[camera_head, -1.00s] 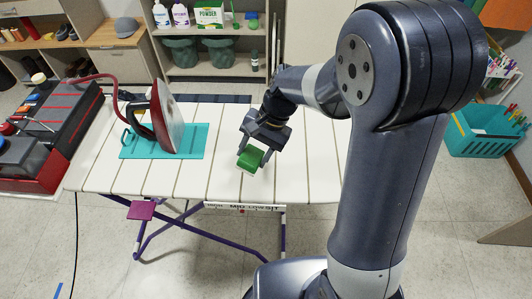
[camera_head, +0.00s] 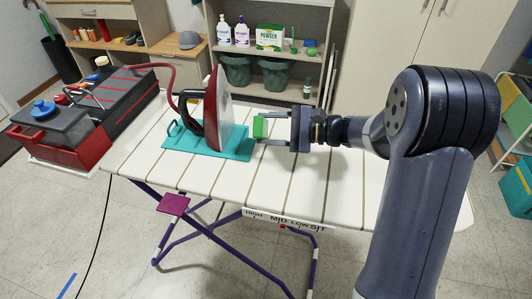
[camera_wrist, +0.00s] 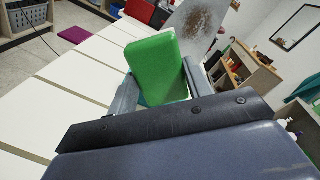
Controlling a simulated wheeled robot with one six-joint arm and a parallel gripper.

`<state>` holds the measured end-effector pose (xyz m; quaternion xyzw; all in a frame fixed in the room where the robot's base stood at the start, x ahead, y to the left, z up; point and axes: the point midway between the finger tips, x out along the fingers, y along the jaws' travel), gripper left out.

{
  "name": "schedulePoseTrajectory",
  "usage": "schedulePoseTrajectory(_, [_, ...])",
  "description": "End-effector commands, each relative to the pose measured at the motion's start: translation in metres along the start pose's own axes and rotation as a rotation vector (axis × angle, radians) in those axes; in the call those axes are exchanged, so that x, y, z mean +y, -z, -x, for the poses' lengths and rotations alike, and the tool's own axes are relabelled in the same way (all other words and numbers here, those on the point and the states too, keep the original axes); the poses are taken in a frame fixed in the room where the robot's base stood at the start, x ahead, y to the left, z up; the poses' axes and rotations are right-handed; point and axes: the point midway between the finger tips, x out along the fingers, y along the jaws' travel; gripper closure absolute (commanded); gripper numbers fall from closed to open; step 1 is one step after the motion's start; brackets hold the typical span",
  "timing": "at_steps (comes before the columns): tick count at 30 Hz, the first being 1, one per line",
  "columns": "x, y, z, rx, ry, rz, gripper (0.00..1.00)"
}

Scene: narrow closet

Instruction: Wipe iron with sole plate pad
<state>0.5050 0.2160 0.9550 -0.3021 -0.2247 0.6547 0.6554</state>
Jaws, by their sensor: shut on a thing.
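The iron (camera_head: 213,112) stands upright on its heel on a teal mat (camera_head: 238,150) at the left of the white ironing board. Its sole plate faces right, towards my gripper. In the wrist view the iron's sole plate (camera_wrist: 197,32) shows a brown stained patch. My gripper (camera_head: 266,128) is shut on the green pad (camera_head: 259,127), level and pointing left, to the right of the iron. The pad also fills the middle of the wrist view (camera_wrist: 157,68). In the head view a gap shows between pad and sole plate.
The ironing board (camera_head: 330,190) has free room on its right. A red and black toolbox-like unit (camera_head: 95,110) stands left of the board. A shelf with bottles and a powder box (camera_head: 270,38) is behind.

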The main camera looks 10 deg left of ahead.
Motion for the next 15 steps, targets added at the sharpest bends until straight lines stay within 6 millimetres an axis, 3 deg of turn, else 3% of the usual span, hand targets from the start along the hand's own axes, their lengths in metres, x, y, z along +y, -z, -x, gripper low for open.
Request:
schedulePoseTrajectory(1, [-0.003,0.009,0.003,-0.005,0.042,-0.001,0.70])
schedulePoseTrajectory(8, [-0.023,0.015,0.012,-0.014,0.142,-0.004,0.70])
schedulePoseTrajectory(15, [-0.028,0.013,-0.002,-0.017,0.149,-0.004,0.70])
